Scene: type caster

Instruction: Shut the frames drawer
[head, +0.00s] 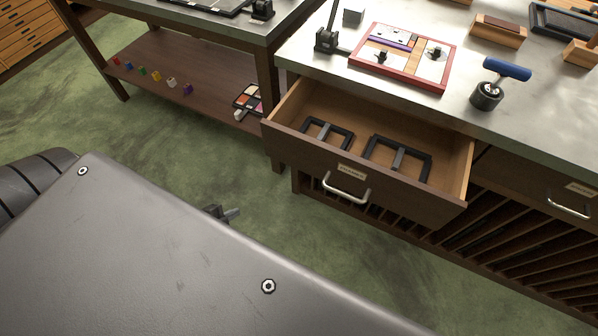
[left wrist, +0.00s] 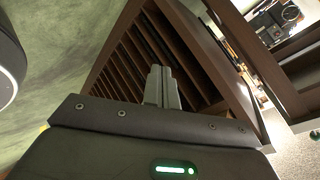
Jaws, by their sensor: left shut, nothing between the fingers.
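The frames drawer (head: 315,180) stands pulled open from the metal-topped bench in the head view. It is wooden with a dark front, a small label and a curved metal handle (head: 346,189). Two dark frames (head: 397,156) lie inside it. My left gripper (head: 231,214) shows small, to the left of the drawer front and apart from it, partly hidden by my own grey body. In the left wrist view my left gripper's fingers (left wrist: 162,88) are together and empty, with the bench's slatted lower rack behind them. My right gripper is not in view.
The benchtop (head: 455,112) holds a red-edged tray (head: 403,56) and a blue-handled roller (head: 497,82). A second closed drawer (head: 540,190) is at the right. A side table with a low shelf (head: 185,80) stands at the left. Green floor lies open between.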

